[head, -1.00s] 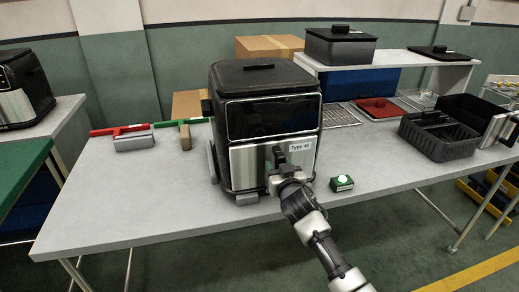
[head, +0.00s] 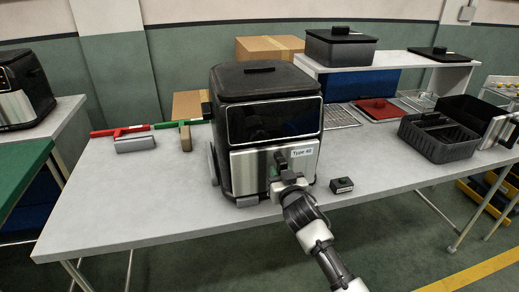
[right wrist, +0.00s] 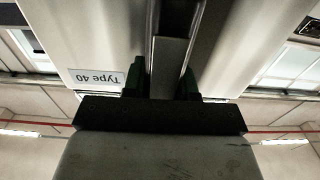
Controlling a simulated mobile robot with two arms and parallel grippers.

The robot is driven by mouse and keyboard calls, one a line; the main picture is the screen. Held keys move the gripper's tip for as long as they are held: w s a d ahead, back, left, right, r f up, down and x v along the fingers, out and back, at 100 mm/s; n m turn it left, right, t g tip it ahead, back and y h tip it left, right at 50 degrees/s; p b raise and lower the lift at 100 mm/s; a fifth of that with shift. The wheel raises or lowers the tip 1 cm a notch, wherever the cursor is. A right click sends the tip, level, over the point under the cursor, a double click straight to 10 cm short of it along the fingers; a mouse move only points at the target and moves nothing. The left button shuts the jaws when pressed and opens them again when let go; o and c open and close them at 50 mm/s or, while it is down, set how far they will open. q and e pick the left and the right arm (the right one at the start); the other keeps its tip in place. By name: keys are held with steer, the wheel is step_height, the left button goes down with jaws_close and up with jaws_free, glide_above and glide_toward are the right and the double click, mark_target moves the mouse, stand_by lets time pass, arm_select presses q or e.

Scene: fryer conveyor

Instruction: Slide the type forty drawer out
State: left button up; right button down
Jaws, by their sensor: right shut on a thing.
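A black and steel air fryer (head: 266,82) stands on the grey table. Its steel drawer front (head: 247,168) carries a "Type 40" label, also readable upside down in the right wrist view (right wrist: 97,78). My right gripper (head: 279,172) is at the drawer front, shut on the drawer's upright handle. In the right wrist view the gripper's green-padded fingers (right wrist: 162,82) sit on both sides of the handle (right wrist: 170,55). The gripper hides most of the handle in the head view. My left gripper is not in view.
Red-handled (head: 117,131) and green-handled (head: 182,123) tools lie left. A black basket (head: 437,150) stands at right. The table (head: 130,205) in front is clear.

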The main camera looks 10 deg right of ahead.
steer(key=shift+s+r, duration=0.2)
steer(key=shift+s, duration=0.45)
steer(key=shift+s+f+p, duration=0.15)
steer(key=shift+s+p, duration=0.25)
steer(key=shift+p, duration=0.1)
steer(key=shift+s+d+p, duration=0.1)
steer(key=shift+s+p, duration=0.6)
steer(key=shift+s, duration=0.85)
steer(key=c, duration=0.8)
jaws_free()
steer(key=o, duration=0.3)
steer(key=shift+f, duration=0.15)
